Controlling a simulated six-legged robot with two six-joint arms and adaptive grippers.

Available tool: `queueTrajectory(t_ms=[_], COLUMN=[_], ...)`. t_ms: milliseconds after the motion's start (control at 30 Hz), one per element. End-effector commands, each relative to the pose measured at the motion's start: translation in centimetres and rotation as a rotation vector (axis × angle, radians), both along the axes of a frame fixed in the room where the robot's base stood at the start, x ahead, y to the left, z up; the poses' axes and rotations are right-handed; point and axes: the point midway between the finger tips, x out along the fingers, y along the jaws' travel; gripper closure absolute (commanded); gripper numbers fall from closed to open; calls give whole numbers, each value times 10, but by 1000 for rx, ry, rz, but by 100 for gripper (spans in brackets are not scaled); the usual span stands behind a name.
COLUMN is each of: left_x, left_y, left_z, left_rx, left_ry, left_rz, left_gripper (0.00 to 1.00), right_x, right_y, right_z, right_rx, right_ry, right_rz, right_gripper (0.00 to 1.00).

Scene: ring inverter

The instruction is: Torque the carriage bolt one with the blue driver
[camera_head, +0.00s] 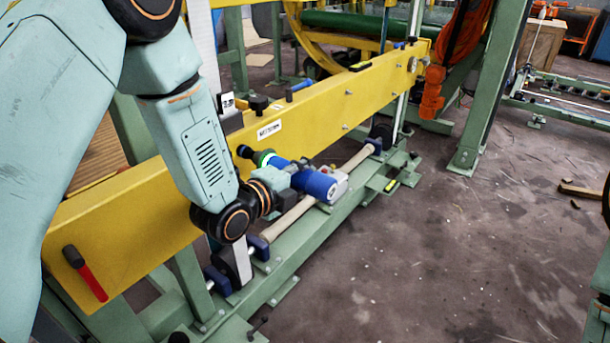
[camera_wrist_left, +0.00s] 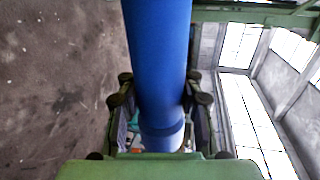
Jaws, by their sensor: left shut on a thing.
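The blue driver (camera_head: 318,185) lies across the front of the yellow beam (camera_head: 335,105), its dark nose with a green ring (camera_head: 262,157) pointing left towards the beam face. My left gripper (camera_head: 291,179) is shut around the driver's body. In the left wrist view the blue driver (camera_wrist_left: 157,50) runs between the two dark fingers of my left gripper (camera_wrist_left: 160,100). Several small bolt heads (camera_head: 347,92) show on the beam. I cannot tell which is carriage bolt one, nor whether the nose touches a bolt.
A pale roller (camera_head: 345,165) on a green frame (camera_head: 330,235) runs below the driver. A red-handled lever (camera_head: 90,280) hangs at the beam's near end. Blue and black tools (camera_head: 300,86) sit on its top edge. The floor (camera_head: 430,260) at right is mostly clear.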

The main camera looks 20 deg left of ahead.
Motion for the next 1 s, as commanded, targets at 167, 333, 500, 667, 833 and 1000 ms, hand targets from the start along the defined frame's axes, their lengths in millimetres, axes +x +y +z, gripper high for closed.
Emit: queueTrajectory(t_ms=[167,333,500,667,833,1000], left_x=[-1,-3,-7,-9,-12,-14], left_y=[-7,-15,-22,-29,-37,-44], left_z=[4,3,3,3,3,3], left_rx=[0,-1,1,1,1,1], left_ry=[-10,-8,-9,-7,-7,-7], left_rz=[2,0,-1,-2,-3,-2], left_gripper=[100,100,100,100,100,100], right_x=[0,0,0,0,0,0], right_y=[0,0,0,0,0,0], right_z=[0,0,-1,0,1,1], right_rx=[0,0,0,0,0,0], right_ry=[0,0,0,0,0,0], right_rz=[0,0,0,0,0,0], right_gripper=[60,60,60,60,60,60])
